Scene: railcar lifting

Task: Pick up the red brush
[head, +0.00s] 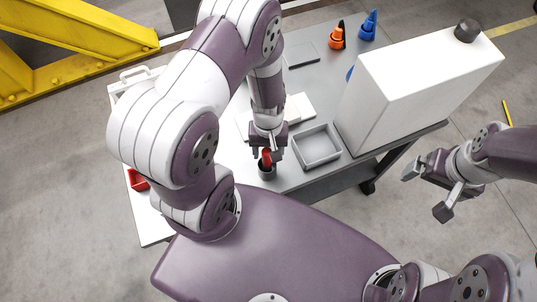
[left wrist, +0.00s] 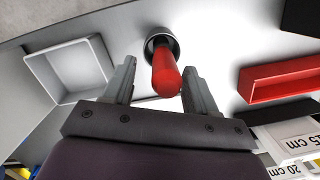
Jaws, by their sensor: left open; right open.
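The red brush (left wrist: 166,75) shows as a red rounded handle standing in a dark round cup (left wrist: 161,40) in the left wrist view. In the head view the red brush (head: 267,157) shows just below my left gripper (head: 268,156), in the dark cup (head: 267,173) near the table's front edge. My left gripper (left wrist: 158,82) is open, with one finger on each side of the red handle and a gap visible on the left. The brush's lower end is hidden in the cup. My right gripper (head: 426,192) is open and empty, off the table's right side.
A grey tray (head: 316,147) sits right of the cup. A large white box (head: 415,80) stands at the table's right. Orange (head: 337,38) and blue (head: 368,26) cone-shaped items stand at the back. A red bin (left wrist: 280,78) also lies on the table.

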